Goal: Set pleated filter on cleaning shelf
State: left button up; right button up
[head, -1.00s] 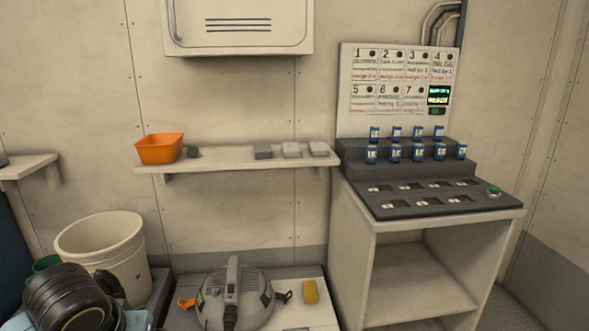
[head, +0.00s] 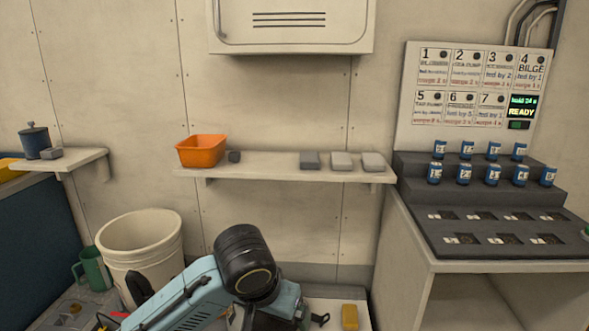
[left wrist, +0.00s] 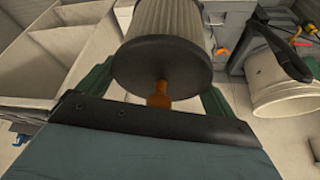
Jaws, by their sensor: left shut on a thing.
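The pleated filter (left wrist: 170,30) shows in the left wrist view as a pale ribbed cylinder with a dark end cap and a short orange stem. My left gripper (left wrist: 157,90) is shut on it; its green fingers stand on either side and the cap hides their tips. In the head view my left arm reaches in at the bottom, but its gripper and the filter are out of sight. A pale wall shelf (head: 270,173) lies beyond the arm, with clear room in its middle. No label shows it as the cleaning shelf. My right gripper is not in view.
A smaller shelf (head: 85,160) is at left. A white bucket (head: 142,250) stands below; a cabinet (head: 290,25) hangs above. A stepped console (head: 480,215) is at right.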

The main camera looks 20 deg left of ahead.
aim_at(269, 164)
jog(key=i, duration=1.25)
